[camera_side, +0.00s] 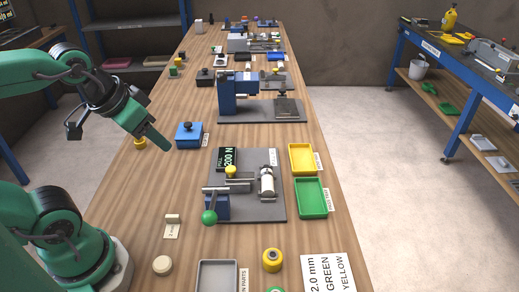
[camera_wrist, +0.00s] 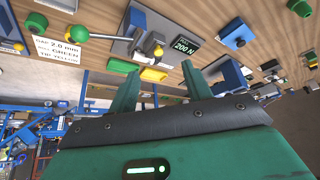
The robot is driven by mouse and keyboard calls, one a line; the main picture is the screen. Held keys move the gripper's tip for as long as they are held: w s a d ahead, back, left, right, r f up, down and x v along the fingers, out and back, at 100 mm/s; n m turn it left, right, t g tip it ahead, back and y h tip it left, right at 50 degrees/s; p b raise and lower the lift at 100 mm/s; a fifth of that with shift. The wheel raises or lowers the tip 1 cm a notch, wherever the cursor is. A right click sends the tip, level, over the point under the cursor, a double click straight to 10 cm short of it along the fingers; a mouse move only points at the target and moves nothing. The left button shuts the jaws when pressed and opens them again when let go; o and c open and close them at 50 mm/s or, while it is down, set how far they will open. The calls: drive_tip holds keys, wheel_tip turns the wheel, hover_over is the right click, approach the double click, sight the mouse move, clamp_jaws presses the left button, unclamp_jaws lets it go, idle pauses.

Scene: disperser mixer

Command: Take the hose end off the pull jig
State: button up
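The pull jig (camera_side: 244,208) is a dark grey plate on the wooden bench, with a black "PULL 200 N" display (camera_side: 228,159). A blue block with a green ball lever (camera_side: 209,217) and a yellow knob (camera_side: 231,171) stand on its left. A white cylinder with a metallic collar (camera_side: 267,183) sits at its right; I cannot tell for sure that it is the hose end. My gripper (camera_side: 160,142) is in the air left of and behind the jig, apart from it. In the wrist view its two green fingers (camera_wrist: 160,86) are spread and empty; the jig's yellow knob (camera_wrist: 157,51) shows beyond them.
A yellow tray (camera_side: 302,159) and a green tray (camera_side: 311,198) lie right of the jig. A blue box with a black knob (camera_side: 189,135) stands close to my gripper. A grey tray (camera_side: 217,276) is at the front. Another blue machine (camera_side: 236,92) stands behind the jig.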

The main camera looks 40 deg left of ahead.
drive_tip(key=shift+w+r, duration=0.1)
drive_tip(key=shift+w, duration=0.05)
drive_tip(key=n+g, duration=0.5)
drive_tip(key=n, duration=0.4)
hover_over(266, 165)
drive_tip(key=f, duration=1.4)
drive_tip(key=shift+s+f, duration=0.2)
drive_tip(key=shift+s, duration=0.1)
drive_tip(key=shift+w+f+g, duration=0.25)
drive_tip(key=shift+f+g, duration=0.05)
drive_tip(key=shift+f, duration=0.2)
drive_tip(key=shift+w+f, duration=0.1)
drive_tip(key=shift+f, duration=3.8)
